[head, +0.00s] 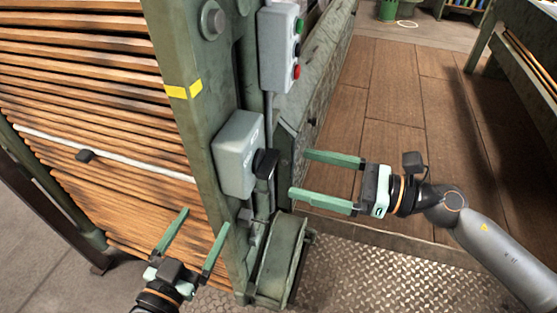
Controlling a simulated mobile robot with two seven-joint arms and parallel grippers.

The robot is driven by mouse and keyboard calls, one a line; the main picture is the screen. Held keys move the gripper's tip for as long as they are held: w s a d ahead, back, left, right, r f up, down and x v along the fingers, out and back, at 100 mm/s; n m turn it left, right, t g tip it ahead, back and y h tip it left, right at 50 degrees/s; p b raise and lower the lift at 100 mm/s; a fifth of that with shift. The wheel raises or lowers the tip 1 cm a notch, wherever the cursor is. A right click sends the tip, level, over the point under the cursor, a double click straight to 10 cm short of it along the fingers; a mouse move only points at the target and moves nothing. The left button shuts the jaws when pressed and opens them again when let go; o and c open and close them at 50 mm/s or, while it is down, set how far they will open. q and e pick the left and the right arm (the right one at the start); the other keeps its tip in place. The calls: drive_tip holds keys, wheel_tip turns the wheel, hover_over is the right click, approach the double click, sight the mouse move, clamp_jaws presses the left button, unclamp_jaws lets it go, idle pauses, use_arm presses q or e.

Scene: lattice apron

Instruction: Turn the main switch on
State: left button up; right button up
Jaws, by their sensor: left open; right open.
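The main switch appears to be the grey box (237,155) on the green machine post, with a black knob (266,163) on its right face. The knob's exact setting cannot be read from here. My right gripper (299,175) is open, its two green fingers pointing left at the knob from the right. The fingertips look apart from the knob, with a small gap in the picture. My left gripper (206,219) is open and empty, below and left of the box, in front of the wooden slats.
A button box (280,48) with green, black and red buttons hangs above the switch box. The green post (190,120) carries a yellow mark. Stacked wooden slats (90,90) fill the left. A bench (520,50) stands at the right. The plank floor (400,100) between is clear.

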sight(275, 165)
use_arm(q)
wheel_tip(275, 165, down, 7)
drive_tip(key=s+n+g+y+p, duration=0.1)
drive_tip(key=g, duration=0.2)
drive_tip(key=shift+s, duration=0.3)
use_arm(e)
drive_tip(key=x, duration=0.6)
drive_tip(key=shift+a, duration=0.1)
use_arm(q)
drive_tip(key=shift+a+f, duration=0.1)
use_arm(e)
drive_tip(key=shift+c, duration=0.3)
drive_tip(key=c, duration=1)
